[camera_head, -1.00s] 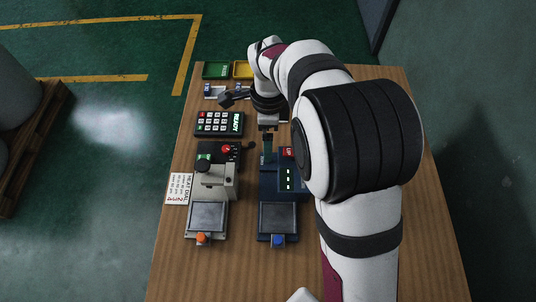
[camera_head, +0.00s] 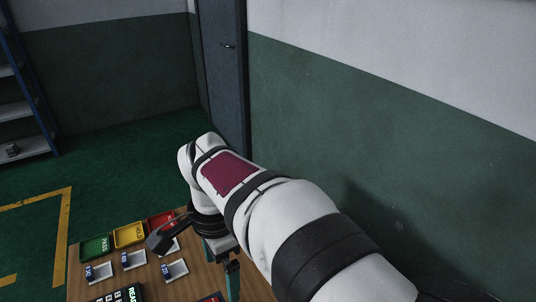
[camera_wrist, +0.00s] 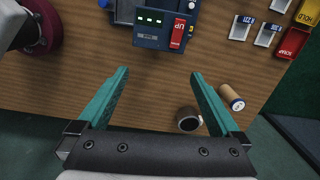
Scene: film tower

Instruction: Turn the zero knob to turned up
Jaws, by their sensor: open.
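My gripper (camera_wrist: 160,75) is open and empty in the wrist view, its two teal fingers apart over bare wood. A dark blue device (camera_wrist: 148,40) with a small lit green display and a red UP piece (camera_wrist: 178,32) lies beyond the fingertips, cut off by the top edge. I cannot make out a knob marked zero in either current view. In the head view my gripper (camera_head: 224,268) hangs at the bottom, partly behind my own arm.
A brown cylinder (camera_wrist: 231,92) and a dark-ended round piece (camera_wrist: 188,121) are by the right finger. Green (camera_head: 95,247), yellow (camera_head: 129,235) and red (camera_head: 160,220) trays stand at the table's far edge, with small labelled holders (camera_head: 133,261) before them.

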